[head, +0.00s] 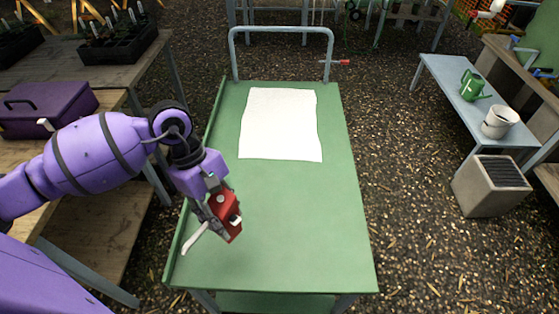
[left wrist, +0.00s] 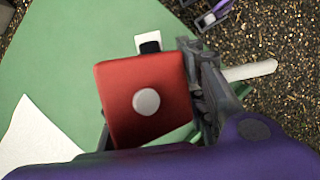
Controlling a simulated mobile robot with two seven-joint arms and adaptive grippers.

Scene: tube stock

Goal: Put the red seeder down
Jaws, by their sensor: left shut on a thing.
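The red seeder (head: 226,214) is a small red block with a white spout and a pale round knob. My left gripper (head: 219,216) is shut on it, above the near left part of the green cart top (head: 290,225). In the left wrist view the seeder (left wrist: 145,100) fills the middle, with its pale round knob facing the camera. I cannot tell exactly how high it is above the green surface. A white sheet (head: 281,125) lies flat on the far half of the cart top; its corner also shows in the left wrist view (left wrist: 35,140).
The cart has a raised left edge and a grey push handle (head: 282,31) at its far end. A purple toolbox (head: 48,108) stands on the bench at left. A blue-grey bench (head: 455,85) holds a green watering can (head: 473,86) and white pots. The cart's near right area is clear.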

